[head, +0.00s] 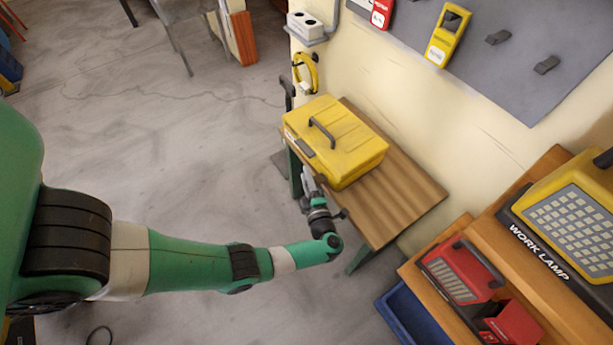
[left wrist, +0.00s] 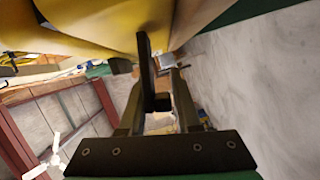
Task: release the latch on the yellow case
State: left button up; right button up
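The yellow case (head: 350,150) stands closed on a small wooden bench, with a dark handle (head: 321,133) on its lid. A dark latch (head: 306,148) shows on its front side. My left gripper (head: 307,174) is just below and in front of that side, close to the latch. In the left wrist view, the yellow case (left wrist: 90,25) fills the top. A dark upright tab (left wrist: 147,72), apparently the latch, lies between the fingers of my left gripper (left wrist: 158,82). The fingers stand apart; I cannot tell whether either touches the tab. My right gripper is not in view.
The wooden bench (head: 405,190) has free room right of the case. A blue bin (head: 408,316) sits below.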

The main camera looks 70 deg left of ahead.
pick_arm(q)
jog(key=shift+o, duration=1.3)
jog(key=shift+f, duration=0.35)
jog(key=shift+d+r, duration=0.1)
jog(key=shift+r, duration=0.1)
jog(key=s+d+r+p, duration=0.1)
jog(key=d, duration=1)
jog(key=shift+d+p, duration=0.2)
jog(key=shift+p, duration=0.15)
jog(key=shift+s, duration=0.1)
